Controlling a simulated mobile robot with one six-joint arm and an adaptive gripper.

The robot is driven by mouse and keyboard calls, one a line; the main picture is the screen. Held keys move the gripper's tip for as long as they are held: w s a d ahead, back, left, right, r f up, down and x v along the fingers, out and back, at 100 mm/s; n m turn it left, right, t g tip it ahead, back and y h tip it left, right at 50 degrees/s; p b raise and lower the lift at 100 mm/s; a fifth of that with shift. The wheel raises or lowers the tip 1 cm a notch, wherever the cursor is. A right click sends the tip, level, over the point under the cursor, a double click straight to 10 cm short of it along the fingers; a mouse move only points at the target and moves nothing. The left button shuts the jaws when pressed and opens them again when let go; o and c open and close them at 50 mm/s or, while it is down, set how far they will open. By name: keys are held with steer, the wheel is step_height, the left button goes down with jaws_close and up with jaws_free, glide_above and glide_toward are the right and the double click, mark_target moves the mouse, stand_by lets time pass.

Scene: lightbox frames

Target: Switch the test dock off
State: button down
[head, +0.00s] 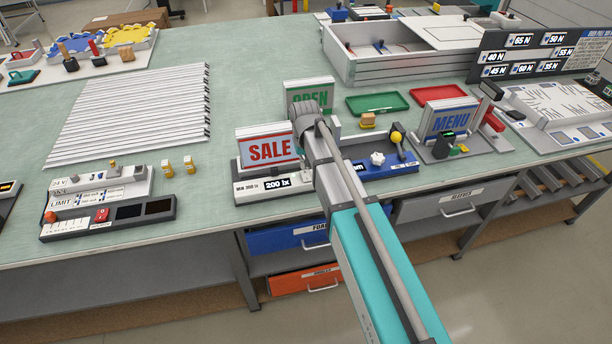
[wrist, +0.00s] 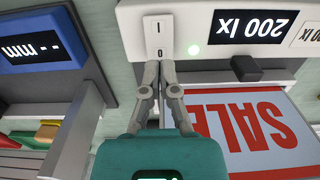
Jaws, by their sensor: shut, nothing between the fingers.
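The test dock (head: 246,189) stands near the table's front edge with a red and white SALE sign (head: 268,150) in it. Its display (head: 278,184) reads 200 lx. In the wrist view, upside down, the dock's pale front (wrist: 208,22) shows a white rocker switch (wrist: 158,37) with marks at both ends. In the head view my arm hides the switch and fingers.
A blue tool with a display (wrist: 42,49) lies close beside the dock. The OPEN sign (head: 310,95) stands behind, and the MENU sign (head: 450,120) stands to the right. Green (head: 377,103) and red (head: 438,94) trays lie behind. The tabletop left of the dock has free room.

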mark_target(305, 172)
steer(key=shift+f+b, duration=1.05)
steer(key=shift+f, duration=0.05)
stand_by(1.0)
steer(key=shift+r, duration=0.15)
steer(key=shift+r+p, duration=3.4)
steer(key=shift+p, duration=0.15)
steer(key=s+d+m, duration=0.3)
steer(key=s+d, duration=1.2)
steer(key=d, duration=0.5)
steer(key=shift+s+d, duration=0.25)
steer(key=shift+s, duration=0.15)
